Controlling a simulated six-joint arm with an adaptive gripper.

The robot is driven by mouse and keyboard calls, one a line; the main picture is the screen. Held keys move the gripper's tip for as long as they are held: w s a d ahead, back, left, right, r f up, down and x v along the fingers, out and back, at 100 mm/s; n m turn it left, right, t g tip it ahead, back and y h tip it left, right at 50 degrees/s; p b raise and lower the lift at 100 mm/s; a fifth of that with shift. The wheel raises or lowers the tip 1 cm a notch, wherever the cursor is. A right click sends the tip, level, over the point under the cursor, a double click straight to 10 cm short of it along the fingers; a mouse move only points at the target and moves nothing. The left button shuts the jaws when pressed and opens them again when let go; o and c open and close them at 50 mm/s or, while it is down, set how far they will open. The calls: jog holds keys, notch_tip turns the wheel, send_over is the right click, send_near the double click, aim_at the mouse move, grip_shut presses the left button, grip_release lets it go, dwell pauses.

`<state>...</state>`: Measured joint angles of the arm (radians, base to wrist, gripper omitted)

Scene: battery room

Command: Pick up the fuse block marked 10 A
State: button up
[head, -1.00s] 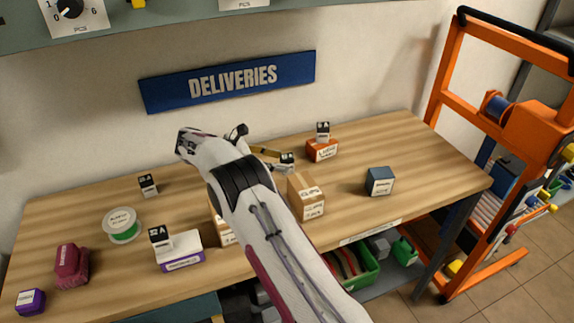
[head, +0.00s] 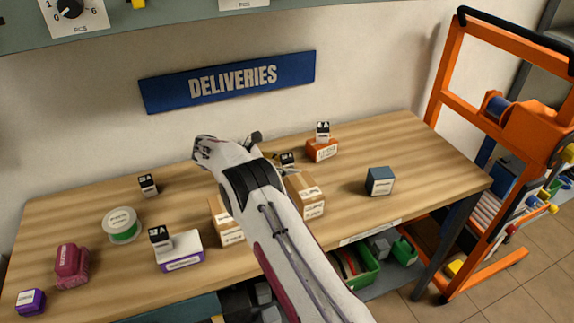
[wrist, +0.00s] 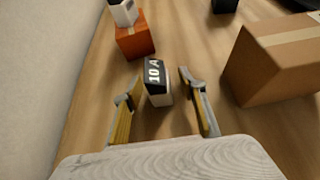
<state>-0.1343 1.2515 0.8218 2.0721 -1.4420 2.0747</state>
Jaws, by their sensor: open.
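The fuse block marked 10 A (wrist: 157,82) stands upright on the bench in the wrist view, with a black top label and a pale body. My gripper (wrist: 166,92) is open, with one finger on each side of the block. The block's near end lies between the fingertips, and small gaps show at its sides. In the head view the same block (head: 286,160) shows partly behind my arm, and its marking is too small to read.
An orange box (wrist: 134,40) with another fuse block on it stands beyond the 10 A block. A cardboard box (wrist: 275,60) stands close on the right. Another carton (head: 226,224), a dark blue box (head: 380,181) and other fuse blocks share the bench (head: 350,220).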

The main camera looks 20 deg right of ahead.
aim_at(287, 156)
grip_shut()
jog(key=shift+r, duration=0.15)
jog(key=shift+r, duration=4.9)
